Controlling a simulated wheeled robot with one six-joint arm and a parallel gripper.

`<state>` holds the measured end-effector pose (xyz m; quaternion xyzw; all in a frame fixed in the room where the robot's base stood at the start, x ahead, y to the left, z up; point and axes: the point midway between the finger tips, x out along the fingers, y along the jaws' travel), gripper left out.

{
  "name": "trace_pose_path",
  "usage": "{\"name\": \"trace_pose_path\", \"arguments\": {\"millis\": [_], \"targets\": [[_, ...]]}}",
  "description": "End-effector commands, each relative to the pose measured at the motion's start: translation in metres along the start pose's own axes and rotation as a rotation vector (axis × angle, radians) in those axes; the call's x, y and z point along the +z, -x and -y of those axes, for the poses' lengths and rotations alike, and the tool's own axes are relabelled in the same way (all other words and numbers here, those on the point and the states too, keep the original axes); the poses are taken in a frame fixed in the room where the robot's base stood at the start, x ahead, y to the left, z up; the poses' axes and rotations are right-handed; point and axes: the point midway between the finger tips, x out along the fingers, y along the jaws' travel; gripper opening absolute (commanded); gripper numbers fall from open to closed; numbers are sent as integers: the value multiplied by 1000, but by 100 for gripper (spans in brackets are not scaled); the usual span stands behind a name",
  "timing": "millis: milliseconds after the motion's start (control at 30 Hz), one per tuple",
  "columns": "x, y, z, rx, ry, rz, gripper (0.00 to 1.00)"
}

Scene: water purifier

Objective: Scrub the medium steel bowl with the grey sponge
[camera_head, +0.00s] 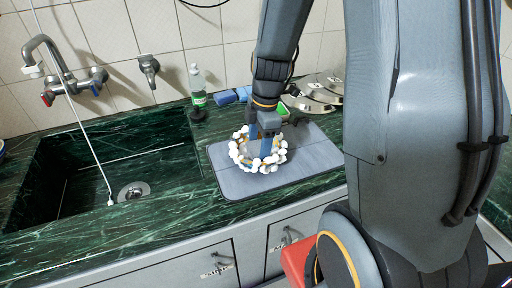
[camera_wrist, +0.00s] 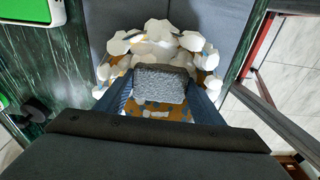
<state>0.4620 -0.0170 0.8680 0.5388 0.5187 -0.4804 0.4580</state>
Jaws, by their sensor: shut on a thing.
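My gripper (camera_head: 266,140) reaches down into the medium steel bowl (camera_head: 247,150) on the grey mat (camera_head: 315,165). In the wrist view, its two blue fingers are shut on the grey sponge (camera_wrist: 160,83), one on each side. The sponge is inside the bowl (camera_wrist: 168,112), low over its inner surface; whether it touches cannot be told. White foam lumps (camera_wrist: 160,40) cover much of the bowl's rim. Orange-brown patches show on the bowl's inside. The gripper body hides the bowl's near part in the wrist view. The sponge is hard to make out in the head view.
The sink (camera_head: 110,180) with its tap (camera_head: 55,75) lies to the left. A clear bottle with a green label (camera_head: 198,88) and blue blocks (camera_head: 232,96) stand behind the mat. Metal dishes (camera_head: 318,92) sit at the back right. The mat's front right is clear.

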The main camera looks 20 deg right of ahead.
Motion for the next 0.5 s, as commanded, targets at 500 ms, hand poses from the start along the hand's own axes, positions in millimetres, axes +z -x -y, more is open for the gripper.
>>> {"name": "trace_pose_path", "arguments": {"millis": [500], "targets": [[-2,18,1,0,0,0,44]]}}
